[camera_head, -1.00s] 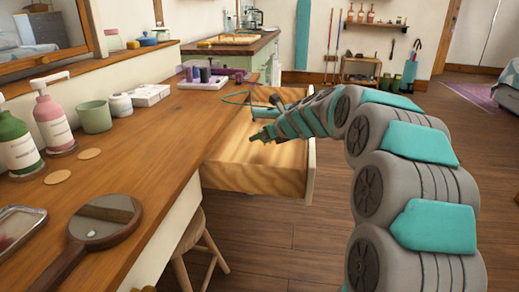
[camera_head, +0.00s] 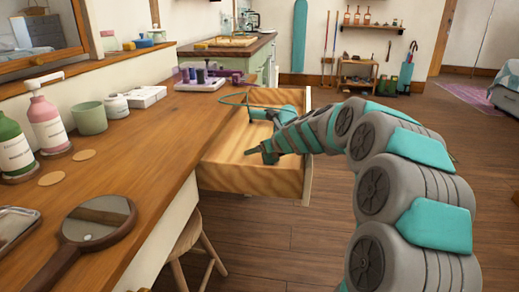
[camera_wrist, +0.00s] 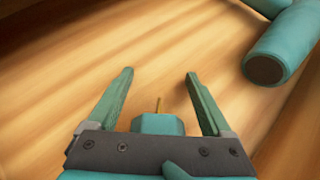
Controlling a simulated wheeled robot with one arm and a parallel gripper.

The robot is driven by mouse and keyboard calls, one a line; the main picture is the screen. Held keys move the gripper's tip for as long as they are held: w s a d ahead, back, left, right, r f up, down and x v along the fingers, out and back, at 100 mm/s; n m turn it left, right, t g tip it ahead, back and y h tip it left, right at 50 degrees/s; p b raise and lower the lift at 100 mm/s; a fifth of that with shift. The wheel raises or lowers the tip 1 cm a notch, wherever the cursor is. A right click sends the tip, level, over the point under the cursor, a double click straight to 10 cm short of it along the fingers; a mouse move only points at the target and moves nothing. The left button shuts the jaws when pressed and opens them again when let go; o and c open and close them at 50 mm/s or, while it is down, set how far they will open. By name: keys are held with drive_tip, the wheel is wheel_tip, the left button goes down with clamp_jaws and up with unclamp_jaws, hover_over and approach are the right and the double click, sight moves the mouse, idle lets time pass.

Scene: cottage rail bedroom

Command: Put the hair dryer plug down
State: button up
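The hair dryer plug (camera_wrist: 158,124) is a teal block with a thin brass pin, seen in the wrist view over the drawer's wooden floor. It lies between the two fingers of my gripper (camera_wrist: 160,88), with a gap on each side. My gripper is open and also shows inside the drawer in the head view (camera_head: 256,153). The teal hair dryer (camera_head: 262,114) lies in the open drawer (camera_head: 250,180), behind my gripper. Its rounded end shows at upper right in the wrist view (camera_wrist: 285,50). The plug cannot be made out in the head view.
A teal cord (camera_head: 235,98) loops over the drawer's back edge. The wooden counter (camera_head: 150,150) on the left holds a hand mirror (camera_head: 98,220), pump bottles (camera_head: 47,125) and a green cup (camera_head: 90,118). A stool (camera_head: 190,245) stands below. The floor on the right is open.

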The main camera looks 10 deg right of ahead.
drive_tip(key=shift+r, duration=0.15)
drive_tip(key=shift+s+d+r, duration=0.15)
drive_tip(key=shift+r, duration=0.05)
drive_tip(key=p+v, duration=0.1)
drive_tip(key=v, duration=0.9)
drive_tip(key=shift+s+d+r, duration=0.15)
drive_tip(key=shift+s, duration=0.15)
drive_tip(key=shift+s+d+r, duration=0.1)
drive_tip(key=shift+s+r, duration=0.1)
drive_tip(key=shift+s, duration=0.1)
